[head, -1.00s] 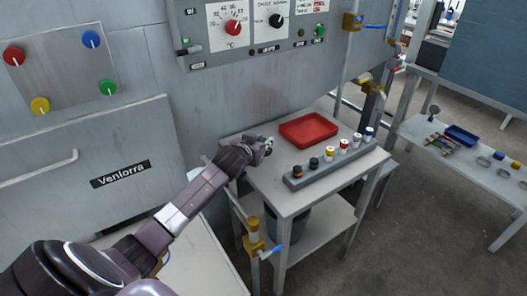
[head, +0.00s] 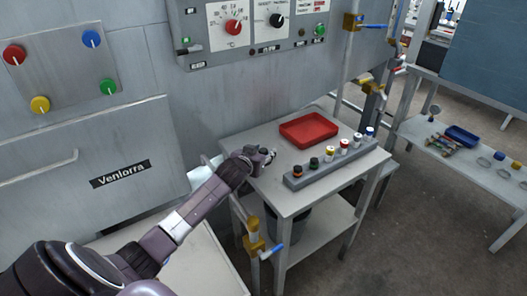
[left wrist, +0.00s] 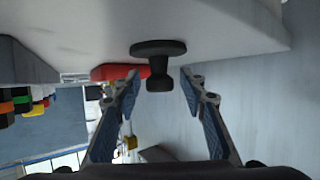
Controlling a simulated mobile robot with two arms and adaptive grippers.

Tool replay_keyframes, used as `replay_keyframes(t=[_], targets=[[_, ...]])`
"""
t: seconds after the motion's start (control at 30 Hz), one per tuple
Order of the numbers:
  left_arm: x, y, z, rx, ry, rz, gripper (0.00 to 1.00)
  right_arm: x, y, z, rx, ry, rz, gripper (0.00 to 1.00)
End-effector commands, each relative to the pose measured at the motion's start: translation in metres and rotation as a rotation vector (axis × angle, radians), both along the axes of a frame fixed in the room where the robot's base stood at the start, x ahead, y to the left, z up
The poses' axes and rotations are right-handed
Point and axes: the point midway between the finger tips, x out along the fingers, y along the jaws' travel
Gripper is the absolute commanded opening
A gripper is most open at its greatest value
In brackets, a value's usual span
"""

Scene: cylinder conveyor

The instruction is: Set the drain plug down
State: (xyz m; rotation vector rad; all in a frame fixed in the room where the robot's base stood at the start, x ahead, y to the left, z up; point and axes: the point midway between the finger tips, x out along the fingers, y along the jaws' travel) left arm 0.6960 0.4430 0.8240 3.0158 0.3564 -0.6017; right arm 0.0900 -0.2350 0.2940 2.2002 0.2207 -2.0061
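The drain plug (left wrist: 158,52), a black disc with a short knob, shows in the left wrist view, which is turned upside down. Its disc appears to rest flat on the white table top (left wrist: 225,28), with the knob standing off it. My left gripper (left wrist: 160,82) is open, one finger on each side of the knob, with visible gaps. In the head view my left gripper (head: 265,155) is low at the table's (head: 262,176) left side, left of the red tray. I cannot make out the plug clearly there. My right gripper is not in view.
A red tray (head: 308,121) lies at the back of the table. A grey rack (head: 328,167) with several capped bottles runs along the right side. A post with yellow clamps and a blue handle (head: 271,250) stands at the near left corner.

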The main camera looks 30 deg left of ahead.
Motion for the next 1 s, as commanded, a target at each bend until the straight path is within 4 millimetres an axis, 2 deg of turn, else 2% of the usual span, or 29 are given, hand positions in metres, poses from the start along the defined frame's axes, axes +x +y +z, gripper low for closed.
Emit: replay_keyframes(t=[0.27, 0.8, 1.0], targets=[[-0.007, -0.002, 0.005, 0.0, 0.0, -0.001, 0.39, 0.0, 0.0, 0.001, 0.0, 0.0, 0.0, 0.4], [-0.087, -0.021, 0.038, -0.001, 0.001, -0.001, 0.39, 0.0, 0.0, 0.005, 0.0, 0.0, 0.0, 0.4], [-0.104, -0.025, 0.046, 0.0, 0.001, 0.0, 0.39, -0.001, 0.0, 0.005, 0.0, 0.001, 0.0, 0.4]])
